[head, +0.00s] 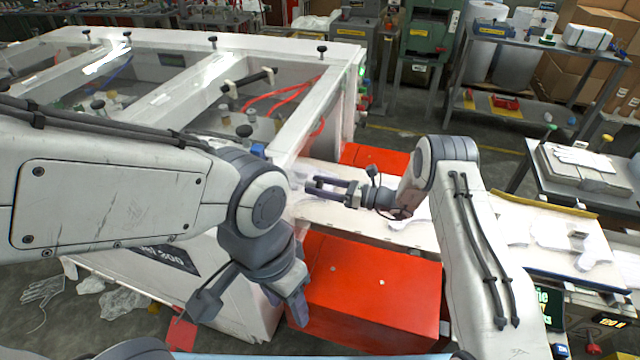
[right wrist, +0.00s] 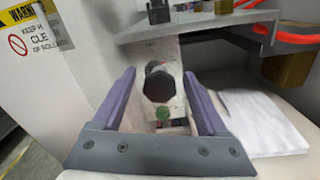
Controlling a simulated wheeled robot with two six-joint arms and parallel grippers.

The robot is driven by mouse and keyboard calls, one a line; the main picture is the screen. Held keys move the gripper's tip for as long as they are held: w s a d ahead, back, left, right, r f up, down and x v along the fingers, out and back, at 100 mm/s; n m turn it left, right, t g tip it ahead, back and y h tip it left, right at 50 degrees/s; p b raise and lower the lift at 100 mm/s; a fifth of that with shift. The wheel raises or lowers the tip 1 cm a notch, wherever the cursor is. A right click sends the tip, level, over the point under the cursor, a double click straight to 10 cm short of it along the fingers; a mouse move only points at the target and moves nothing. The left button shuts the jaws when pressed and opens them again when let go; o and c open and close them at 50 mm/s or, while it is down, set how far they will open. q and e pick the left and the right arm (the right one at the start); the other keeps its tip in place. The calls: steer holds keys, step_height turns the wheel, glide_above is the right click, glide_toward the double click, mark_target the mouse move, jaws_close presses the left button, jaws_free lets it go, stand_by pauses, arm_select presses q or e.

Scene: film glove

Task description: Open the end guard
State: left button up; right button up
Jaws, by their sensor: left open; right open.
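The white machine (head: 330,60) fills the left and back of the head view, with black knobs along its frame. I cannot clearly pick out the end guard; its end is partly behind my arms. My right gripper (head: 310,187) is open and level at the machine's end, just above the white belt. In the right wrist view its purple fingers (right wrist: 165,100) stand either side of a narrow grey plate (right wrist: 172,65) with a dark round part (right wrist: 158,84). Contact cannot be told. My left gripper (head: 252,303) is open and empty, pointing down left of the front red box.
A red box (head: 370,290) stands in front of the belt (head: 350,212), another red box (head: 375,158) behind it. White gloves (head: 575,240) lie along the belt to the right. Red hoses (right wrist: 290,38) run near the machine's end. A warning sign (right wrist: 35,32) is at left.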

steer(key=shift+c, duration=0.3)
jaws_close()
steer(key=shift+d, duration=0.1)
stand_by(1.0)
